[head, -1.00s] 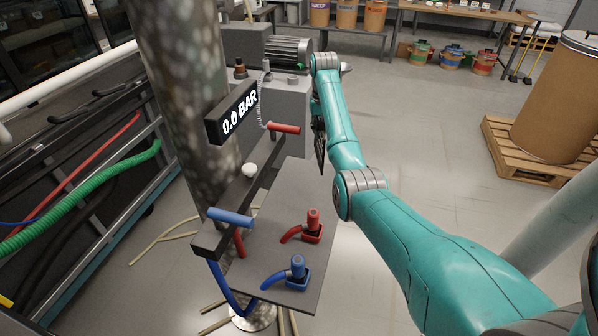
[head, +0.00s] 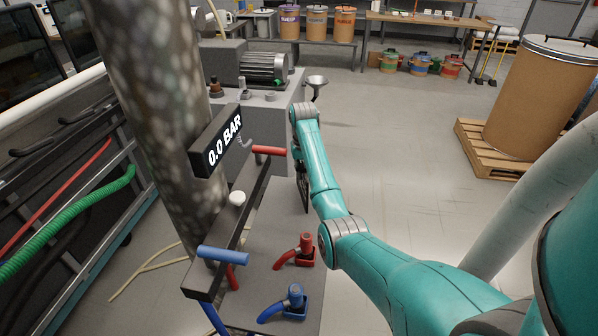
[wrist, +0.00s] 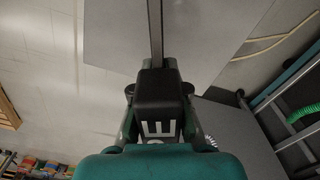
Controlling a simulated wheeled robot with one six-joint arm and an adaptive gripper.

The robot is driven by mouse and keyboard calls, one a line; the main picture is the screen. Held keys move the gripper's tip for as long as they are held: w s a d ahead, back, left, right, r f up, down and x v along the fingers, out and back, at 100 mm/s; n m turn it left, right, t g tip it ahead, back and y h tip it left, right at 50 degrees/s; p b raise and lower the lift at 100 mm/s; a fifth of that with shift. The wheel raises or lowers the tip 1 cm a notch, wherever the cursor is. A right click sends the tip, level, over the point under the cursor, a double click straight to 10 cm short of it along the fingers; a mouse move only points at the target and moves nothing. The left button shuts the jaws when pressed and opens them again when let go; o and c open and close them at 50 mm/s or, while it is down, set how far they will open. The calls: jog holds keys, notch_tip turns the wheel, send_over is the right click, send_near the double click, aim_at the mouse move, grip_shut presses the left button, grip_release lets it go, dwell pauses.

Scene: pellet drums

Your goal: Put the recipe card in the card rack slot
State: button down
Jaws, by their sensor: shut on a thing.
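My gripper (wrist: 158,92) shows in the wrist view with a finger on each side of a black block with white lettering, shut on it. A thin dark plate (wrist: 155,35) runs straight out from that block, seen edge-on; I take block and plate to be the recipe card. In the head view a dark narrow shape (head: 302,186) hangs at the far end of my teal arm, over the right edge of the grey panel. The fingers are mostly hidden there. I cannot pick out a card rack slot in either view.
A grey panel (head: 262,290) with red (head: 306,245) and blue (head: 295,297) couplings stands close, beside a thick mottled column (head: 150,90) with a "0.0 BAR" display (head: 215,143). A grey machine (head: 262,115) is behind. A brown drum stands on a pallet (head: 490,155). The floor between is open.

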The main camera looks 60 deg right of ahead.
jog(key=shift+f, duration=0.1)
jog(key=c, duration=1.7)
grip_release()
jog(key=shift+f, duration=0.1)
jog(key=o, duration=0.8)
